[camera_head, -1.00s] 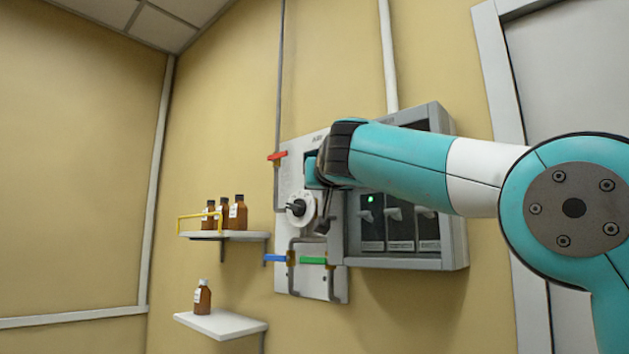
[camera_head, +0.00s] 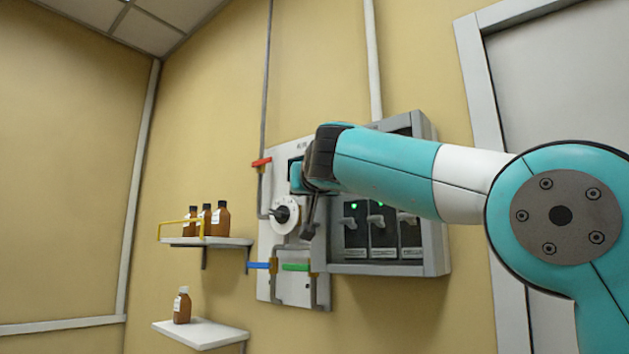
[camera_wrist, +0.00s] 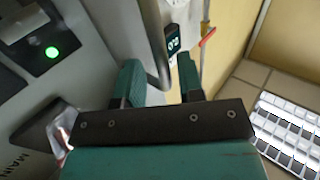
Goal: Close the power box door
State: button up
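The power box (camera_head: 437,240) is a grey wall cabinet with its front open. Dark breaker modules with grey levers (camera_head: 376,222) and two green lights show inside. My gripper (camera_head: 305,190) is in front of the box's left side, and my wrist hides part of the box. In the wrist view, my gripper (camera_wrist: 160,80) has its two teal fingers apart. A grey curved bar (camera_wrist: 153,45), apparently a handle on the door, reaches between or just beyond the fingers; contact cannot be told. The door is hard to make out in the head view.
Left of the box is a pale panel (camera_head: 283,155) with a round dial (camera_head: 285,214) and red, blue and green levers. Two shelves (camera_head: 205,241) with brown bottles are further left. A grey-framed door stands at right, behind my arm.

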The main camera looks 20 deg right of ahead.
jog(key=s+a+b, duration=0.3)
jog(key=s+b, duration=0.2)
jog(key=s, duration=1.1)
jog(key=shift+a+b, duration=0.2)
jog(key=shift+b, duration=0.1)
jog(key=a+f+n+g+y+b, duration=0.1)
jog(key=a+f+n+g+y, duration=0.25)
jog(key=f, duration=0.95)
jog(key=a+f+n+g+y+b, duration=0.1)
jog(key=a+f+n+g+y, duration=0.2)
jog(key=f, duration=1)
jog(key=s+d+f+n+g, duration=0.1)
jog(key=s+f+g, duration=0.4)
jog(key=s+f, duration=0.6)
jog(key=s+d+f+n+g+y, duration=0.1)
jog(key=s+f+g, duration=0.5)
jog(key=s+f, duration=0.5)
notch_tip(320, 180, down, 4)
jog(key=shift+s+r+n+b, duration=0.15)
jog(key=shift+s+n+b, duration=0.15)
jog(key=shift+n, duration=0.05)
